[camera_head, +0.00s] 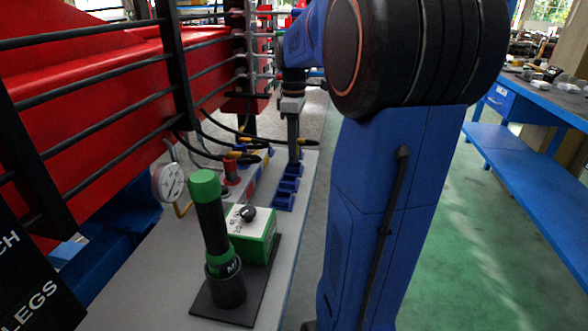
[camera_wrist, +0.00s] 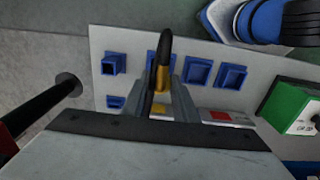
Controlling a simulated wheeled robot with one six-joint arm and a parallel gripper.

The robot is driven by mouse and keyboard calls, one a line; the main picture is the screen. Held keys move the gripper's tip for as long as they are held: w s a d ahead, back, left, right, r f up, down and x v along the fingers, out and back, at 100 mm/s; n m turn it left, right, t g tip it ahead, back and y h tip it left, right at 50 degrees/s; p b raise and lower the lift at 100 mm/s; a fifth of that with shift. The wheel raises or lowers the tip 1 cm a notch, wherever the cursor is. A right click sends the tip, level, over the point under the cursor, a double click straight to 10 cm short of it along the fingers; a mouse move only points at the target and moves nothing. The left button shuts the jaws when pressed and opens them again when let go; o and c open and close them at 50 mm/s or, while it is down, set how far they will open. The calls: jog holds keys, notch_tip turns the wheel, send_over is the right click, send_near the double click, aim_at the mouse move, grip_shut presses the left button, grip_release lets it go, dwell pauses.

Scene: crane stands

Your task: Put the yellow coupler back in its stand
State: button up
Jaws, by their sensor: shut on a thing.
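My gripper (camera_head: 293,138) is at the far end of the bench and is shut on the yellow coupler (camera_head: 307,142), which shows beside the fingers with its black hose. In the wrist view, the coupler (camera_wrist: 162,76) sits between the fingers of my gripper (camera_wrist: 163,92), with its dark part pointing up the picture. Blue square stands (camera_head: 287,186) are below the gripper. In the wrist view, several open blue stands show, one left of the coupler (camera_wrist: 112,64) and others to its right (camera_wrist: 197,71). The coupler covers part of one stand. It is held above the stands, apart from them as far as I can tell.
Other black hoses with yellow ends (camera_head: 242,156) lie left of the gripper. A pressure gauge (camera_head: 168,183), a green box (camera_head: 252,235) and a green-topped black torch-like tool (camera_head: 212,225) stand nearer. Red bodywork with black rails (camera_head: 120,90) borders the left. Green floor is clear on the right.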

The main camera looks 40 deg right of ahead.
jog(key=shift+f, duration=0.25)
jog(key=shift+f, duration=1.2)
jog(key=o, duration=1.2)
jog(key=shift+r, duration=2.5)
notch_tip(320, 180, up, 17)
jog(key=shift+r, duration=0.2)
